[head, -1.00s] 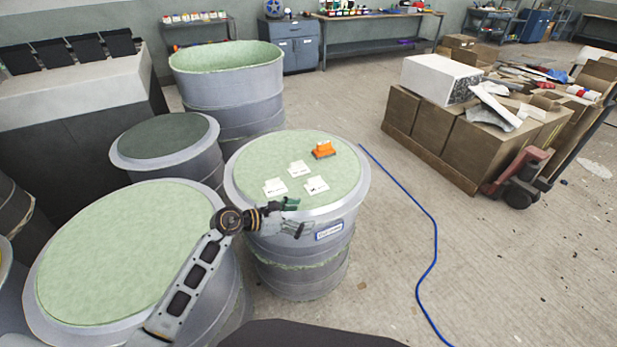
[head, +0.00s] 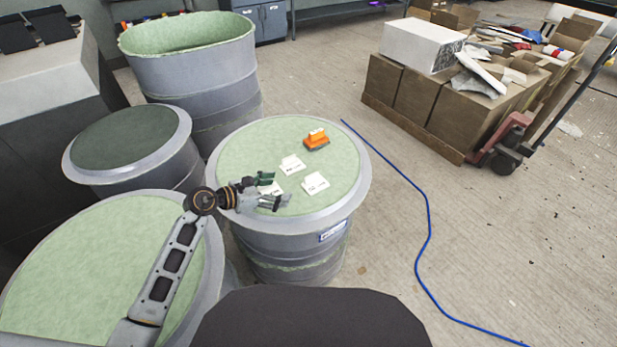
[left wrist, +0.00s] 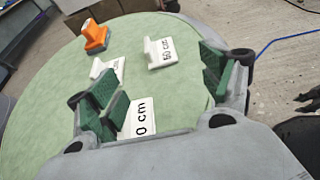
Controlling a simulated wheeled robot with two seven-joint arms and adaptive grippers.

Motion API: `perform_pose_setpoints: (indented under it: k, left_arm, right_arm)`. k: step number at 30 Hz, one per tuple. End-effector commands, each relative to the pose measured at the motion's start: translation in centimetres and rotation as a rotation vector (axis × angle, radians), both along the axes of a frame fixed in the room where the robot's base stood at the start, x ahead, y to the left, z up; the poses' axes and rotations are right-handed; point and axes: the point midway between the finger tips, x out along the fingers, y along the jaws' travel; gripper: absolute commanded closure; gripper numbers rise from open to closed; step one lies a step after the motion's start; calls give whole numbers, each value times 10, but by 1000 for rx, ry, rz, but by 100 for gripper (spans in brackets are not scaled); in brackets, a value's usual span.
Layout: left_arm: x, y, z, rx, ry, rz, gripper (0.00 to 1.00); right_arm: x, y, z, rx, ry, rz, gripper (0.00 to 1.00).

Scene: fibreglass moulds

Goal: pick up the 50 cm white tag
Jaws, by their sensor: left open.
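Three white tags lie on the round green top of the grey drum (head: 340,165). One tag (head: 292,164) is at the back and one (head: 314,183) at the right. The front-left tag (head: 272,189) is partly covered by my left gripper (head: 277,189). In the left wrist view my left gripper (left wrist: 160,88) is open and empty, its green-padded fingers spread above the top. The near tag (left wrist: 140,115) shows "0 cm", its first digit hidden by a finger. The far-right tag (left wrist: 162,53) seems to read "60 cm"; the other tag's (left wrist: 112,67) number is unclear.
An orange block-like item (head: 316,140) sits at the back of the drum top. A larger green-topped drum (head: 100,260) is at the left, and a dark-topped one (head: 130,145) behind. A blue hose (head: 428,230) crosses the floor at the right, near boxes (head: 410,105).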

Motion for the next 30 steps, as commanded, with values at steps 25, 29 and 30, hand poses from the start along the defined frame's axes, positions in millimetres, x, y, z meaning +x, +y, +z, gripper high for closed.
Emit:
perform_pose_setpoints:
  k: [25,29,30]
  left_arm:
    - [12,-16,-8,-3,1,1,20]
    - [19,-26,-13,-3,1,1,20]
    - [21,-29,-15,-3,0,1,20]
  right_arm:
    - [0,0,0,0,0,0,59]
    - [0,1,0,1,-1,0,59]
    - [0,1,0,1,-1,0,59]
